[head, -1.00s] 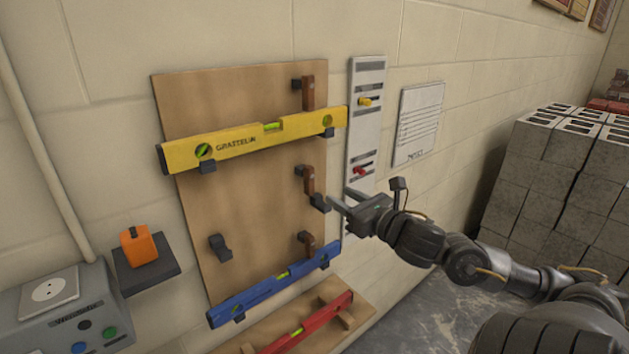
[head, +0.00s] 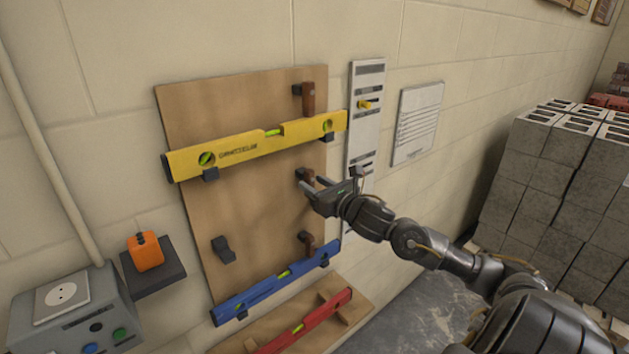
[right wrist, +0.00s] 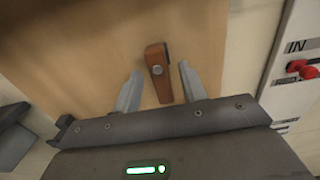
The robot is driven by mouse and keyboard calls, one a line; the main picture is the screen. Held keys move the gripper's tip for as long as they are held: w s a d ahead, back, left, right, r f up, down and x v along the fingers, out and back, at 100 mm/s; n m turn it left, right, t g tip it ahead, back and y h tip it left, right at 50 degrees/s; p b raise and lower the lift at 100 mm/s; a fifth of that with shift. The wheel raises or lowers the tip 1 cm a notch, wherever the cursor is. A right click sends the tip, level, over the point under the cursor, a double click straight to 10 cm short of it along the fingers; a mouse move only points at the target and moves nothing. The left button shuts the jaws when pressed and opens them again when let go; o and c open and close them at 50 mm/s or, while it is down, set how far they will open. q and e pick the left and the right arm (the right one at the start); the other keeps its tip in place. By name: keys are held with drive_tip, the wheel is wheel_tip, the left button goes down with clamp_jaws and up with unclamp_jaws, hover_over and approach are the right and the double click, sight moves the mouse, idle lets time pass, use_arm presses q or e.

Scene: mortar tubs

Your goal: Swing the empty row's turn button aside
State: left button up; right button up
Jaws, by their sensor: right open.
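The empty row's turn button (right wrist: 158,72) is a brown wooden piece with a round pivot, hanging nearly upright on the board. In the head view it (head: 308,175) is partly covered by my right gripper (head: 312,192). In the right wrist view my right gripper (right wrist: 155,88) is open, with one finger on each side of the button's lower part. I cannot tell whether either finger touches it. The empty row lies between the yellow level (head: 250,146) and the blue level (head: 275,284); its left hook (head: 222,250) is bare. My left gripper is not in view.
Other turn buttons are above (head: 308,98) and below (head: 306,243). A red level (head: 305,325) lies on the lower ledge. A white panel with a yellow peg (head: 365,104) and a red peg (right wrist: 300,68) is right of the board. Concrete blocks (head: 550,180) stand far right.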

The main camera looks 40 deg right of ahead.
drive_tip(key=shift+w, duration=0.25)
clamp_jaws()
